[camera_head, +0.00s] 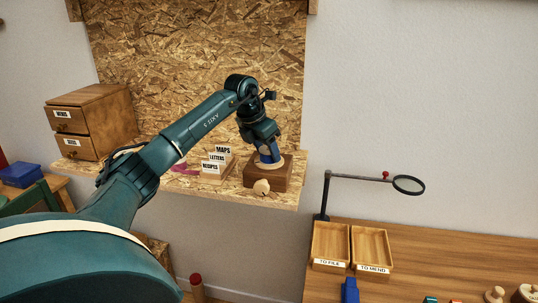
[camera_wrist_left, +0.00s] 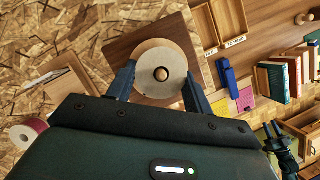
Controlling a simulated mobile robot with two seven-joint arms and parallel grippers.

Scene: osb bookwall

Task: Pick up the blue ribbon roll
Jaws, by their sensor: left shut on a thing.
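The blue ribbon roll (camera_head: 268,157) has pale round end discs and is on the wooden block (camera_head: 282,181) on the shelf. In the left wrist view its pale disc (camera_wrist_left: 155,68) faces me, with a round peg end at the centre. My left gripper (camera_head: 266,150) is over the block, its fingers (camera_wrist_left: 160,88) on opposite sides of the roll, shut on it. The fingers hide part of the roll. I cannot tell whether it rests on the block or is lifted. A dark jointed shape (camera_wrist_left: 282,145) at lower right may be my right gripper; its jaws are unclear.
Letter dividers (camera_head: 216,164) stand left of the block, near something pink (camera_head: 186,168). A pink-red roll (camera_wrist_left: 28,132) shows in the wrist view. A magnifier (camera_head: 408,185) and trays (camera_head: 330,243) are right.

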